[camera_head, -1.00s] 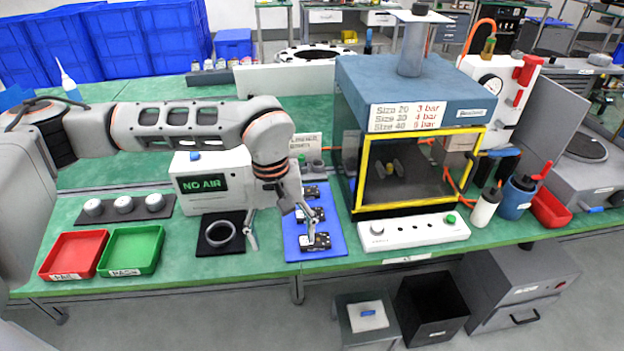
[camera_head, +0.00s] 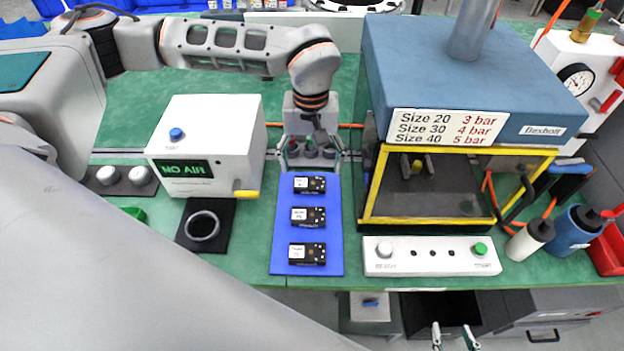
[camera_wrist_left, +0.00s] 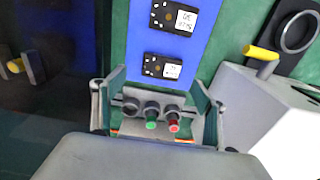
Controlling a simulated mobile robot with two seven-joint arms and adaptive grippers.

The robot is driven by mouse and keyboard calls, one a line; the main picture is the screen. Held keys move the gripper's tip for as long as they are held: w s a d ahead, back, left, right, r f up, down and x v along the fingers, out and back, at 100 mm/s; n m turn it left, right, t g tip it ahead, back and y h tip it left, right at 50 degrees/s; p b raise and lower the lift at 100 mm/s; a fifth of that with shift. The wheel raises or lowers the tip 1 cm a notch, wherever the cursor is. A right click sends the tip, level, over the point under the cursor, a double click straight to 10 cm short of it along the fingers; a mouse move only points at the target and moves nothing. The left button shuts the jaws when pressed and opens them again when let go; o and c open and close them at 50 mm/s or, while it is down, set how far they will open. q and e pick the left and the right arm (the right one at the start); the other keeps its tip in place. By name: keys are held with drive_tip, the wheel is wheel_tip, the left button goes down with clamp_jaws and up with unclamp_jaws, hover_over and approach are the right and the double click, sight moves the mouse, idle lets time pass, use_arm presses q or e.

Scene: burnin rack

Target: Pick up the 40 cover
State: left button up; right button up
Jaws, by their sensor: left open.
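A row of three small round grey pieces (camera_head: 311,151) stands behind the blue mat; one carries red. In the left wrist view these pieces (camera_wrist_left: 151,108) show black, green and red tips. No size marking on them is readable, so I cannot tell which is the 40 cover. My left gripper (camera_head: 311,162) points down over the row, open and empty, its fingers on either side of the row. The fingers also frame it in the left wrist view (camera_wrist_left: 158,85). My right gripper (camera_head: 455,337) shows only its fingertips at the bottom edge, apart with nothing between them.
Three black labelled modules (camera_head: 308,216) lie on the blue mat (camera_head: 282,235). The NO AIR box (camera_head: 205,150) stands left, the yellow-framed chamber (camera_head: 460,215) right. A grey ring (camera_head: 202,226) lies on a black pad. A white button panel (camera_head: 432,257) is in front of the chamber.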

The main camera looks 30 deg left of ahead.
sight(310, 183)
use_arm(q)
drive_tip(key=shift+a+f+p, duration=0.15)
drive_tip(key=shift+f+p, duration=0.15)
drive_tip(key=shift+f, duration=2.45)
drive_tip(key=shift+s, duration=0.1)
drive_tip(key=c, duration=1.2)
